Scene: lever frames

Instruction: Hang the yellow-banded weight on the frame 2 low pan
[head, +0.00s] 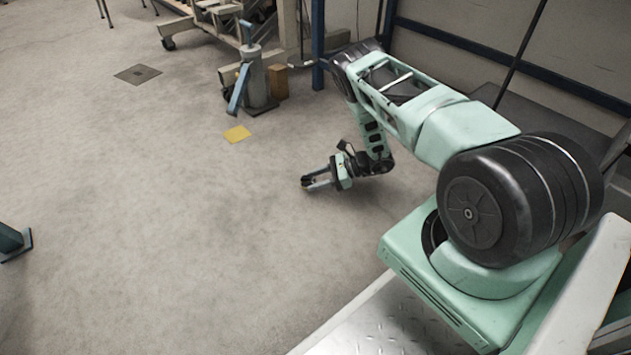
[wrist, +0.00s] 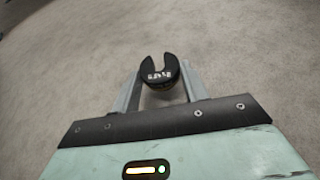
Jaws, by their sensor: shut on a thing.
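My gripper (head: 310,182) is held out low over the bare floor in the head view. In the wrist view its two fingers (wrist: 158,85) are shut on a dark, slotted round weight (wrist: 161,70) with pale markings on top. The weight's slot faces away from my gripper. Its band colour is not clear. A grey post with a slanted blue lever (head: 238,88) stands on the floor beyond my gripper, up and left of it.
A yellow patch (head: 237,133) lies on the floor before the post. A brown block (head: 278,82) stands beside the post. A wheeled rack (head: 205,22) is behind. A teal base (head: 14,242) shows at the left edge. The middle floor is clear.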

